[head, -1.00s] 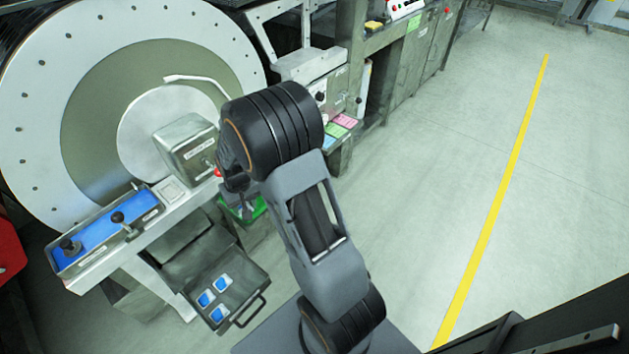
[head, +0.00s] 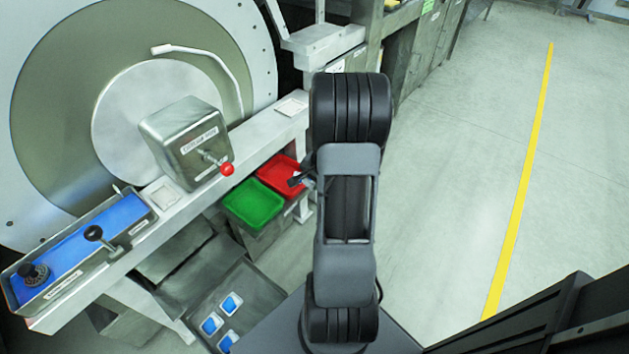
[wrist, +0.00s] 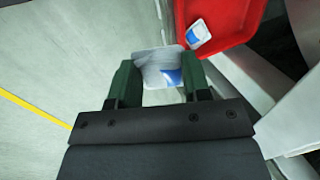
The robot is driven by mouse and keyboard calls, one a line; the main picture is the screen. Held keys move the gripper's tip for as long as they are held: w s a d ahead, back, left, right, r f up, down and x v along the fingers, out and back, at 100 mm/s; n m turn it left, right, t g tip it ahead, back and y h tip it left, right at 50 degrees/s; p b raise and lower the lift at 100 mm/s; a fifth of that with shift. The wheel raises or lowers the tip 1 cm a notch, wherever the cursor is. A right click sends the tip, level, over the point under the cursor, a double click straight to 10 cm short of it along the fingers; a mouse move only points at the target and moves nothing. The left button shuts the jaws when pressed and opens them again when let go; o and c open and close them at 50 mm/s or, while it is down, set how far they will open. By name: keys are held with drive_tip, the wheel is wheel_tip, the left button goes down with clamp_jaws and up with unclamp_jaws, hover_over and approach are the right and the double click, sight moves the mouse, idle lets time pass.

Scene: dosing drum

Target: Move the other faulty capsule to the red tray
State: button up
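My gripper (wrist: 160,82) is shut on a white and blue capsule (wrist: 158,66), which sits between its two green fingers. The red tray (wrist: 232,18) is at the top of the wrist view, just past the held capsule and to its right. Another white and blue capsule (wrist: 198,34) lies inside that tray, near its left edge. In the head view the red tray (head: 274,170) is beside the green tray, and my gripper (head: 300,180) is at its right side, partly hidden by my arm.
The green tray (head: 252,206) adjoins the red one on the left. A dark tray (head: 258,290) below holds several white and blue capsules. A grey box with a red-knobbed lever (head: 227,169) and a pale rail stand above the trays. Open floor lies to the right.

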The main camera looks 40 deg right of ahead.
drive_tip(key=w+f, duration=0.1)
drive_tip(key=w, duration=0.2)
drive_tip(key=w+a+f, duration=0.1)
drive_tip(key=w+f, duration=0.1)
drive_tip(key=w, duration=0.1)
drive_tip(key=w+f, duration=0.1)
drive_tip(key=w, duration=0.1)
drive_tip(key=shift+w+a+f, duration=0.2)
drive_tip(key=shift+w+a, duration=0.15)
drive_tip(key=shift+w, duration=0.05)
drive_tip(key=shift+w+a+f, duration=0.1)
drive_tip(key=shift+w+f, duration=0.6)
drive_tip(key=o, duration=0.7)
drive_tip(key=shift+c, duration=0.2)
drive_tip(key=p+v, duration=0.3)
drive_tip(key=v, duration=1)
drive_tip(key=shift+r+p, duration=0.35)
drive_tip(key=shift+r, duration=0.05)
drive_tip(key=shift+s, duration=0.15)
